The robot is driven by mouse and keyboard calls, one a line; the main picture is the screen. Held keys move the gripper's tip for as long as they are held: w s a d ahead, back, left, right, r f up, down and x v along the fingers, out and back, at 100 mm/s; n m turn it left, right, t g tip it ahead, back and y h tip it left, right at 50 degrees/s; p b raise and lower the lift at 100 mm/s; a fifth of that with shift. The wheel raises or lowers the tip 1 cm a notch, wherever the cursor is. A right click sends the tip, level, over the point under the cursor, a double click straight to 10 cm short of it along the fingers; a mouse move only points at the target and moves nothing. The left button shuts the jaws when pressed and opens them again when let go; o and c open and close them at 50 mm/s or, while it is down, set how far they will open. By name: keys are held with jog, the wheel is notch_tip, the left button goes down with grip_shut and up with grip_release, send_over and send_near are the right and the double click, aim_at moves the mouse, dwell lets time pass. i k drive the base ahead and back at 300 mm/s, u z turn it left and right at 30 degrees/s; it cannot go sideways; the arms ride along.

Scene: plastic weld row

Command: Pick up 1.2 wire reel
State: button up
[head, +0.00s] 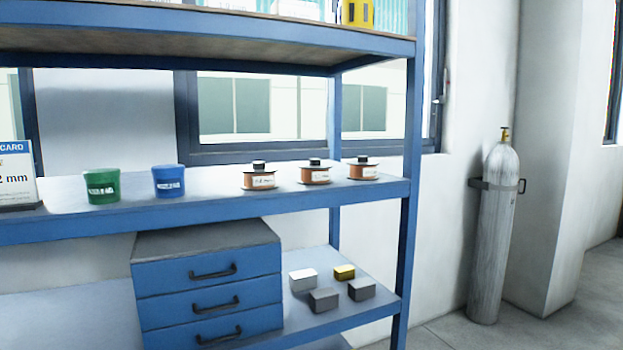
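The labels are too small to read for sure, so I cannot tell which reel is the 1.2 one. A white and blue sign (17,177) at the far left of the shelf ends in "2 mm"; its left part is cut off. My gripper is not in view.
A green pot (102,187) and a blue pot (168,182) stand left of the reels on the blue shelf (230,215). An upper shelf (200,40) hangs above. Blue drawers (215,285) and small boxes (323,300) sit below. A gas cylinder (490,235) stands at the right.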

aim_at(314, 173)
jog(key=z, duration=0.15)
jog(key=i, duration=0.9)
jog(key=u, duration=0.05)
